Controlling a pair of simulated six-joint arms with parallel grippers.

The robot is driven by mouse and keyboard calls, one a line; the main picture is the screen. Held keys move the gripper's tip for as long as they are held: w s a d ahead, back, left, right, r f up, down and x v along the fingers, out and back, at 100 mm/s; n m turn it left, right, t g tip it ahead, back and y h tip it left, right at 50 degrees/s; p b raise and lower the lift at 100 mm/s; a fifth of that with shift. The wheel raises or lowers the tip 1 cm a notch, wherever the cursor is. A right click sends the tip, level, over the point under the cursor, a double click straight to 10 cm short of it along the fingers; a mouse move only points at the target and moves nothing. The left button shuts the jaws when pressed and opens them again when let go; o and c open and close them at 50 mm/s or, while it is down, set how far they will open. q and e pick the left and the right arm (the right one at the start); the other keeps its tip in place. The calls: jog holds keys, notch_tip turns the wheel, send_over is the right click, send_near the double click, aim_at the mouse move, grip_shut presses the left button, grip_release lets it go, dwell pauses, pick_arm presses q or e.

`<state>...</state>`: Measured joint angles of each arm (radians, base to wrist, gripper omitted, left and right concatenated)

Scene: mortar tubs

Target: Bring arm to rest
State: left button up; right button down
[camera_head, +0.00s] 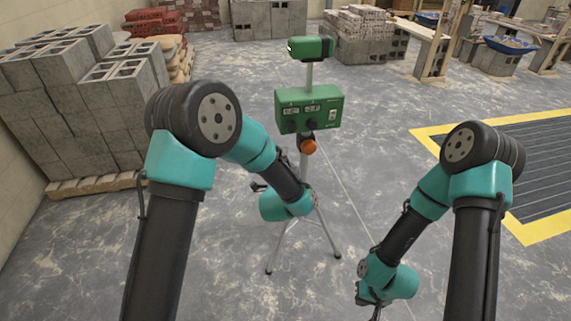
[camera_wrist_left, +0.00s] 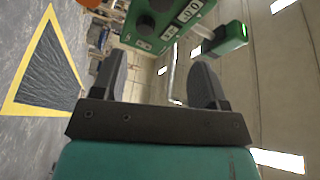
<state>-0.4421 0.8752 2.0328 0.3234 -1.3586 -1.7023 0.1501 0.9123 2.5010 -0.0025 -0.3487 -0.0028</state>
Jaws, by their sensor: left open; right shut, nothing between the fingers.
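My left arm reaches from the left in the head view, and its teal wrist (camera_head: 285,204) is in front of the tripod. My left gripper (camera_wrist_left: 160,62) shows in the left wrist view with its two dark fingers wide apart and nothing between them. In the head view the left gripper is mostly hidden by the wrist. My right arm hangs bent at the right, with its teal wrist (camera_head: 400,283) low. My right gripper (camera_head: 376,312) points down at the bottom edge, partly cut off; it is shut and empty.
A tripod carries a green control box (camera_head: 308,108) with a green device (camera_head: 311,47) above it, close to my left arm. Grey blocks (camera_head: 85,90) are stacked at the left. A yellow-bordered dark floor grate (camera_head: 535,165) lies at the right. Open floor lies between.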

pick_arm(q)
jog(key=shift+s+a, duration=0.1)
jog(key=shift+s, duration=0.6)
jog(key=shift+f, duration=0.1)
jog(key=s+a+f+n+g, duration=0.4)
jog(key=s+a+f, duration=0.15)
jog(key=f, duration=0.45)
jog(key=s+a+f+n+g, duration=0.45)
jog(key=a+f, duration=0.25)
jog(key=f, duration=0.3)
jog(key=s+a+f+n+g, duration=0.2)
jog(key=s+f+n+g, duration=0.1)
jog(key=s, duration=0.3)
jog(key=s+a+f+n+g+h, duration=0.1)
jog(key=s+a+f+n+g, duration=0.2)
jog(key=s, duration=0.4)
jog(key=s+a+f+n+g, duration=0.2)
jog(key=s+f+n+g, duration=0.1)
jog(key=s, duration=0.4)
jog(key=shift+a+h, duration=0.4)
